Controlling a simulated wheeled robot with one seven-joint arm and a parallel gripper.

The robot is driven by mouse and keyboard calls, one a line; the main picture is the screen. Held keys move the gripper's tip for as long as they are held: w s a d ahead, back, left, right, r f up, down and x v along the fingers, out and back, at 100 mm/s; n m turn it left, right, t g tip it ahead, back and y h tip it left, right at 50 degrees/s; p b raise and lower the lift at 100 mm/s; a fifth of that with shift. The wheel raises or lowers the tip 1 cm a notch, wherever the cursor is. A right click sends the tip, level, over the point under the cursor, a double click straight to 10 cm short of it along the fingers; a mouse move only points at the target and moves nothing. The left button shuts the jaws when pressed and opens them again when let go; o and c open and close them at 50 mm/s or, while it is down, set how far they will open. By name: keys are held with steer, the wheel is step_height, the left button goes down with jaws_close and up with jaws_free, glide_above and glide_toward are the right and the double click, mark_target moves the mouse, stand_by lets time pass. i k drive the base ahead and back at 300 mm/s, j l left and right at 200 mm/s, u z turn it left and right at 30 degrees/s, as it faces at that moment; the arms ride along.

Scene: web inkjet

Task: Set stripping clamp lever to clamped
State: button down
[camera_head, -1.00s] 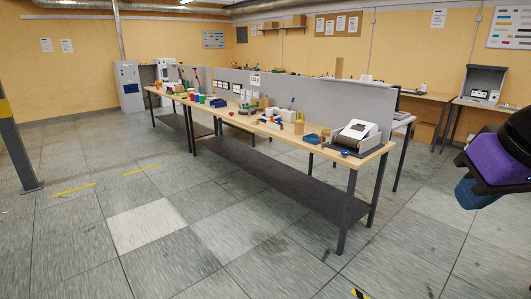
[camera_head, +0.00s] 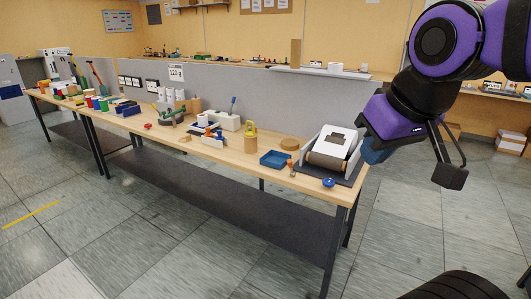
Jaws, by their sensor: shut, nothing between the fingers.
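My gripper (camera_head: 450,178) is at the right, shut and empty, held in the air to the right of the workbench's near end and apart from it. I cannot make out a lever clearly labelled as a stripping clamp. A white machine with a brown roller (camera_head: 328,160) stands on a dark base at the near right end of the bench; a lever on it is too small to tell. A small orange-topped piece (camera_head: 291,166) stands just left of it.
The long wooden workbench (camera_head: 225,158) has a grey back panel (camera_head: 225,88) and a low dark shelf (camera_head: 200,184). A blue tray (camera_head: 274,159), a round brown piece (camera_head: 290,144) and a blue knob (camera_head: 328,183) lie near the machine. The floor (camera_head: 200,260) in front is clear.

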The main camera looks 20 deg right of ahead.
mark_target(290, 164)
steer(key=i, duration=0.9)
